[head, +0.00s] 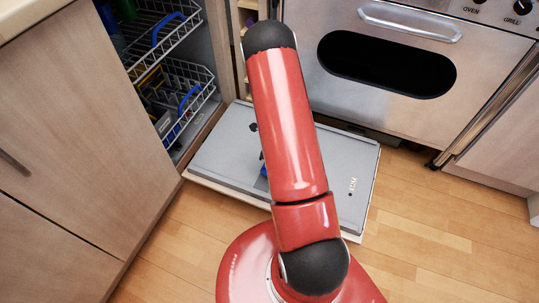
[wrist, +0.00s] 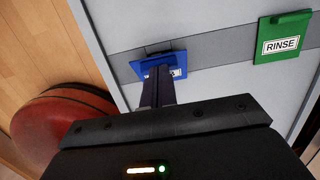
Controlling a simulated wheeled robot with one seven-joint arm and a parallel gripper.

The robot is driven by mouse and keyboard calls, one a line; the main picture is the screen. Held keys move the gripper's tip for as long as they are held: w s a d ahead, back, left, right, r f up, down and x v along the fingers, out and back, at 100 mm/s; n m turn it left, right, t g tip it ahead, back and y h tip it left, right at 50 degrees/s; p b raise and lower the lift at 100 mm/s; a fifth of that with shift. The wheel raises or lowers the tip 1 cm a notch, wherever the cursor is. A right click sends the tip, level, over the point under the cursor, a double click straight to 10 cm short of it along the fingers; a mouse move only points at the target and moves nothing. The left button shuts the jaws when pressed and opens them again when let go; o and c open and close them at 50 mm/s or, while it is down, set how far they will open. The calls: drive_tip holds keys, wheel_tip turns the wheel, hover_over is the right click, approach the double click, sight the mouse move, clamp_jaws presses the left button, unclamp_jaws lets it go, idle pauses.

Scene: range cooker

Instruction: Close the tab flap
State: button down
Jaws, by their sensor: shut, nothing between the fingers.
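A blue flap (wrist: 149,66) sits on the grey inner face of the lowered dishwasher door (head: 220,150). Its white label is mostly hidden behind my fingers, and a dark gap or edge shows along its far side. I cannot tell how far it is tilted. In the head view only a sliver of blue (head: 263,169) shows beside my arm. My gripper (wrist: 160,72) is shut and empty, its fingertips right over the blue flap; whether they touch it is unclear. In the head view my arm hides the gripper.
A green flap (wrist: 282,38) marked RINSE is on the same door, right of the blue one. Dishwasher racks (head: 180,90) stand in the open cavity at left. An oven (head: 400,70) is behind right. Wooden floor (head: 430,230) is clear at right.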

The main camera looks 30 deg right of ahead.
drive_tip(key=shift+w+a+f, duration=0.7)
drive_tip(key=shift+w+f, duration=0.05)
drive_tip(key=shift+w, duration=0.05)
drive_tip(key=shift+w+a+f+b, duration=0.35)
drive_tip(key=shift+w+f+b, duration=0.15)
drive_tip(key=shift+f, duration=0.2)
drive_tip(key=shift+w+a+f+b, duration=0.35)
drive_tip(key=shift+w+f+b, duration=0.1)
drive_tip(key=shift+f, duration=0.2)
